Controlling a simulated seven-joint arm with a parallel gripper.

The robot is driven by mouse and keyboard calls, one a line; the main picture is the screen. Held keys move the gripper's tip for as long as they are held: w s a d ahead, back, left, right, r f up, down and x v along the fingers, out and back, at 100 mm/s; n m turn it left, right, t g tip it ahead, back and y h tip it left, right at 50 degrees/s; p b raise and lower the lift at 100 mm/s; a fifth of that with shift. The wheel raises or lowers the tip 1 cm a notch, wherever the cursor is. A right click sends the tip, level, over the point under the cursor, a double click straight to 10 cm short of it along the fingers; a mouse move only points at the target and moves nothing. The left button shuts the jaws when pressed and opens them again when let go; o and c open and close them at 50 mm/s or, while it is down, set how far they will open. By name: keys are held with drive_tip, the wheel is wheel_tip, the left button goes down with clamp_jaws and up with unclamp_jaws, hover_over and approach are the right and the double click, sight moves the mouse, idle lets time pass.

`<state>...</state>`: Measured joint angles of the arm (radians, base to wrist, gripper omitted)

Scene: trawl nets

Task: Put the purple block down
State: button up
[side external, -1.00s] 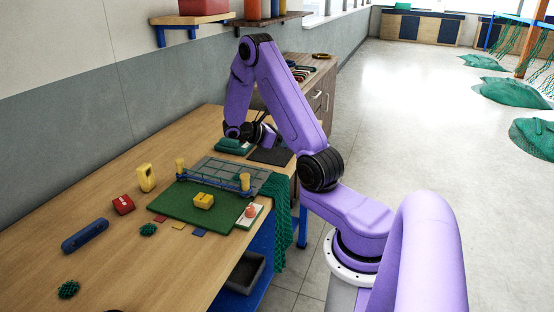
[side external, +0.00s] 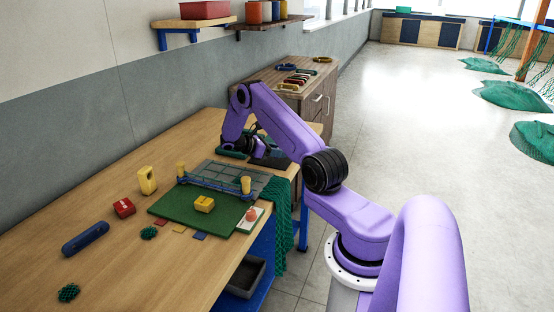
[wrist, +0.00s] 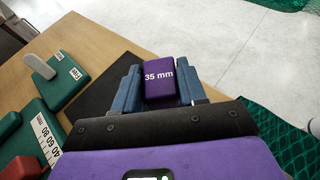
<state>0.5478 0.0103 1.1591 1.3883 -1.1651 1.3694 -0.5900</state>
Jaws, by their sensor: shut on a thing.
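The purple block (wrist: 159,80), marked "35 mm", sits between the two blue fingers of my gripper (wrist: 159,88) in the wrist view. My gripper is shut on it. Below and to the left of the block a dark mat (wrist: 100,95) lies on the wooden table (wrist: 83,35). In the side external view my gripper (side external: 258,150) is low over the far end of the table, by the dark mat (side external: 266,160). The block is hidden there. I cannot tell whether the block touches the mat.
A green block with a grey upright tab (wrist: 62,80) stands left of the mat, beside a scale marked in mm (wrist: 46,135). Green netting (wrist: 275,135) hangs at the table's right edge.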

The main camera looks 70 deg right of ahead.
sight(277, 164)
drive_tip(key=shift+w+d+f, duration=0.1)
drive_tip(key=shift+d+f, duration=0.05)
drive_tip(key=shift+f, duration=1.65)
drive_tip(key=shift+f, duration=0.1)
drive_tip(key=o, duration=1)
drive_tip(key=shift+o, duration=0.2)
